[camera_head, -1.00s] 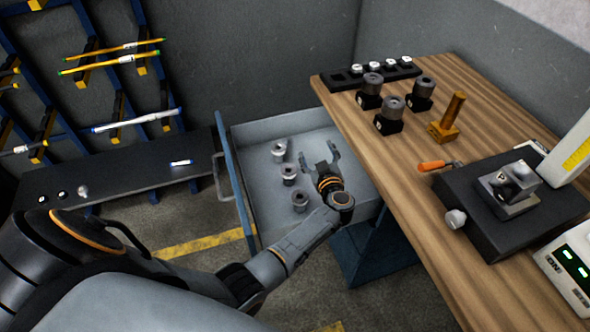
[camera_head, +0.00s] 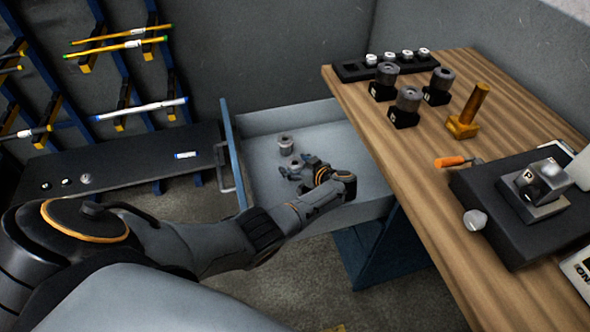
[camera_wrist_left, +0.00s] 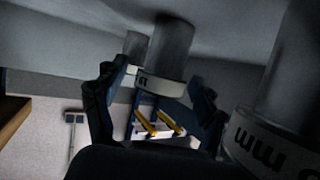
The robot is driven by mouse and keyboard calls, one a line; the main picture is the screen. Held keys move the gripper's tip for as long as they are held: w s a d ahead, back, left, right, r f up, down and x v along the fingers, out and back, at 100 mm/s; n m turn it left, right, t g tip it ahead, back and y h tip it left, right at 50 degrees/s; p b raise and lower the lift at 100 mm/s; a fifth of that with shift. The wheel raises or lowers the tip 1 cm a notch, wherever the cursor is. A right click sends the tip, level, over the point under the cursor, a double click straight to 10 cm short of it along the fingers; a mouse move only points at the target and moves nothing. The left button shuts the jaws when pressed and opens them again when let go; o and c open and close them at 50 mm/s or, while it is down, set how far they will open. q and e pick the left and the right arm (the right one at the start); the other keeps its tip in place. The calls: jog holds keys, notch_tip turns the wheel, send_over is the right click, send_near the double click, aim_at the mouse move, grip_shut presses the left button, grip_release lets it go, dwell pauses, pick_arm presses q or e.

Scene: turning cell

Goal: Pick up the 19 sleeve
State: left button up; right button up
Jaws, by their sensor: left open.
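The 19 sleeve, a grey metal cylinder with a pale band, stands in the open drawer (camera_head: 370,176). In the left wrist view the 19 sleeve (camera_wrist_left: 170,52) lies ahead between the open fingers, its "19" label upside down. My left gripper (camera_head: 299,168) is open in the drawer, fingers toward the left, and partly covers a sleeve at its fingertips. It also shows in the left wrist view (camera_wrist_left: 160,88); I cannot tell if the fingers touch the sleeve. My right gripper is not in view.
Another sleeve (camera_head: 286,145) stands farther back in the drawer. A larger-looking sleeve marked "mm" (camera_wrist_left: 280,95) is close at the right in the wrist view. The wooden bench (camera_head: 415,190) bounds the right side, with sleeves on black blocks (camera_head: 404,118). A dark shelf (camera_head: 110,168) is left.

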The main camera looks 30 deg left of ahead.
pick_arm(q)
jog(key=shift+a, duration=0.15)
jog(key=c, duration=1.4)
grip_shut()
